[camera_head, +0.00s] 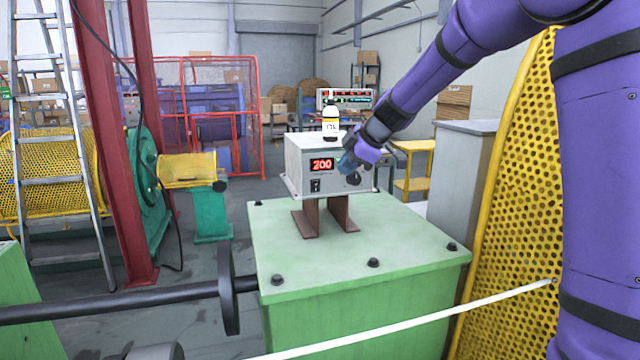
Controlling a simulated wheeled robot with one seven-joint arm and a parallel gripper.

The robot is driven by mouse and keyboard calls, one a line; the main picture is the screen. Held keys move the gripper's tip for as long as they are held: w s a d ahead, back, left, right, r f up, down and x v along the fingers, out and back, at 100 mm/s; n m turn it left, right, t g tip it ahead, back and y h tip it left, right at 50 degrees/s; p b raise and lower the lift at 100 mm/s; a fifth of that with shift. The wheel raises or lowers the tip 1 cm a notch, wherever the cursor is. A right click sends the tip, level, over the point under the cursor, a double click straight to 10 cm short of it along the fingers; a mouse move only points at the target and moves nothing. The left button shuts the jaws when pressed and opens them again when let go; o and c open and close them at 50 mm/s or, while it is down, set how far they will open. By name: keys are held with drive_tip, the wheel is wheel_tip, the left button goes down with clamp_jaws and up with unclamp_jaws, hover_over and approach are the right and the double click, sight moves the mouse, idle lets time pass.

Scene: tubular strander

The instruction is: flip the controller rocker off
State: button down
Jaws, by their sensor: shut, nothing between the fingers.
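The controller (292,172) is a pale grey box on two brown metal brackets on top of the green machine housing. Its red display reads 200. A small black rocker (315,186) sits on its front face, below the display at the left. Which way the rocker is tipped is too small to tell. My gripper (347,163) is at the right part of the controller's front face, to the right of the display and rocker. It is shut and empty, and it partly hides the right side of the panel. A dark knob (353,179) shows just below it.
The green housing top (390,245) has several bolts and free room in front. A yellow perforated guard (515,190) stands at right. A white bar (430,318) crosses the front. A ladder (60,130) stands left.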

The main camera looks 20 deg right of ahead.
drive_tip(key=shift+w+f, duration=0.1)
drive_tip(key=shift+w, duration=0.05)
approach(313, 189)
drive_tip(key=x, duration=0.6)
drive_tip(key=shift+s+f, duration=0.3)
idle(0.5)
drive_tip(key=shift+w+r, duration=0.15)
drive_tip(key=shift+w, duration=0.2)
drive_tip(key=shift+a, duration=0.1)
drive_tip(key=shift+r, duration=0.1)
